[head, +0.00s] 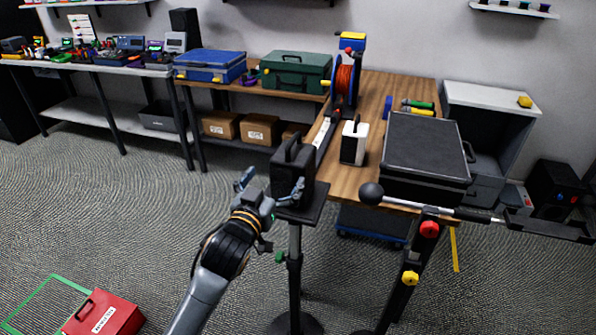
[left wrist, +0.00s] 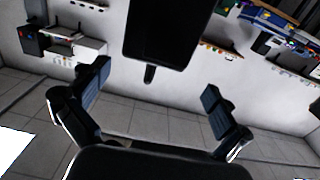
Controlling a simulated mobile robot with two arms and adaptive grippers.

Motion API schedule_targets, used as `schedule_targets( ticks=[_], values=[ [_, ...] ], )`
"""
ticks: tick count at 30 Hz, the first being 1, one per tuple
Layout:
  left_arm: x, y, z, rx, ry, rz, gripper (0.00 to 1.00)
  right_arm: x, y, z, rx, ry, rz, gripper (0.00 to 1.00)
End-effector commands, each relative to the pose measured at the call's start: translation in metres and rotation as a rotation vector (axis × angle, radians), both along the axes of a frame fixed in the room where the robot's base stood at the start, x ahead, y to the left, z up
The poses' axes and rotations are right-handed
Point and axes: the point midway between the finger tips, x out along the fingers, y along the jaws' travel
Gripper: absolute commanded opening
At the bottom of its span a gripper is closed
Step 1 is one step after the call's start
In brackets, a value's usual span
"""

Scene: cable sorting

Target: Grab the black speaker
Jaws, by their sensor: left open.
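A black box-shaped speaker (head: 291,172) with a handle on top stands upright on a small dark stand plate (head: 303,213) near the middle of the head view. My left gripper (head: 268,187) is open just left of and in front of the speaker. One finger overlaps the speaker's lower part in the picture; I cannot tell if it touches. In the left wrist view a dark boxy shape (left wrist: 158,30) shows ahead of and between the open fingers (left wrist: 153,105); I cannot tell whether it is the speaker or the plate. Nothing is between the finger pads. My right gripper is not in view.
A black pole with red and yellow knobs (head: 428,229) stands to the right. A red box (head: 104,315) lies on the floor. The left floor is mostly free.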

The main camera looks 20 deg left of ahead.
Motion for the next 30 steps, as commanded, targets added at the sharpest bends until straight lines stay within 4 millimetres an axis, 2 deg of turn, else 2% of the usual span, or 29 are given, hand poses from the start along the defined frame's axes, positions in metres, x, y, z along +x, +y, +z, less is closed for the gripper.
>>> schedule_targets(
  ticks=[3,6,15,24,30],
  values=[
    [0.023,-0.002,0.002,0.0,0.0,-0.001,1.0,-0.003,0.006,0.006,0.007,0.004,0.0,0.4],
    [0.036,-0.003,0.001,0.0,0.0,-0.002,1.0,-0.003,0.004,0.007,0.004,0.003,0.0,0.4],
    [0.056,-0.005,0.0,0.0,0.001,-0.001,1.0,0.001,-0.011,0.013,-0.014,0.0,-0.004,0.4],
    [0.091,-0.01,-0.004,0.001,0.001,-0.001,1.0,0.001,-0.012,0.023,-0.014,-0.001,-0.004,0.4],
    [0.098,-0.011,-0.005,0.0,0.001,-0.002,1.0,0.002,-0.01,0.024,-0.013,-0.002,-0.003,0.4]
  ],
)
